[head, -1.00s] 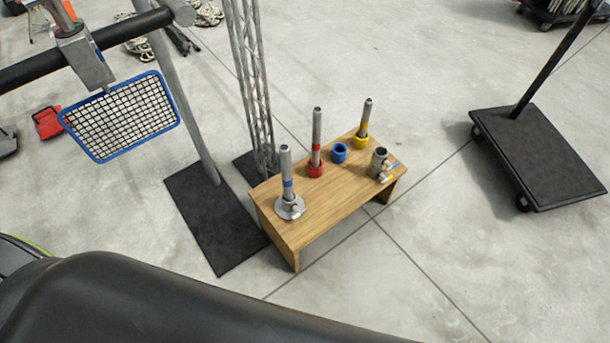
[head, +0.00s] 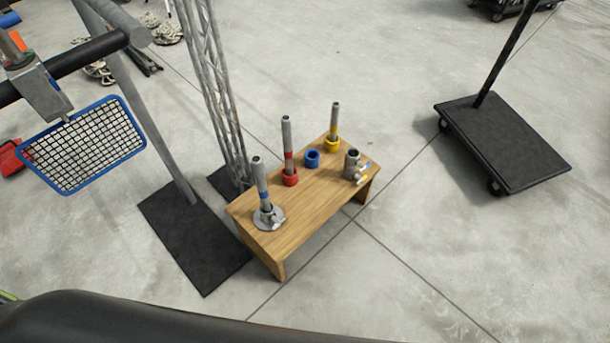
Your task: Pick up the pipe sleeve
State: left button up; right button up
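A small wooden bench (head: 283,238) stands on the floor at the middle of the head view. On its right end is a short grey metal sleeve (head: 352,163), apparently the pipe sleeve, with small yellow and blue-grey parts beside it. A blue ring (head: 312,158) sits left of it, open at the top. Three upright grey pipes also stand on the bench: one in a red collar (head: 290,177), one in a yellow collar (head: 332,145), and one with a blue band on a round metal base (head: 268,217). Neither gripper shows.
A lattice truss (head: 212,95) and a grey post on a black base plate (head: 190,235) stand left of the bench. A blue-framed mesh panel (head: 82,145) hangs at the left. A black wheeled cart (head: 505,140) stands at the right. Floor before the bench is clear.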

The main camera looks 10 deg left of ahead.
aim_at(352, 155)
jog(key=i+l+u, duration=0.45)
jog(key=l+u, duration=0.2)
jog(key=l, duration=0.2)
jog(key=i+l+u, duration=0.2)
jog(key=l, duration=0.15)
jog(key=l+u, duration=0.2)
jog(key=l, duration=0.15)
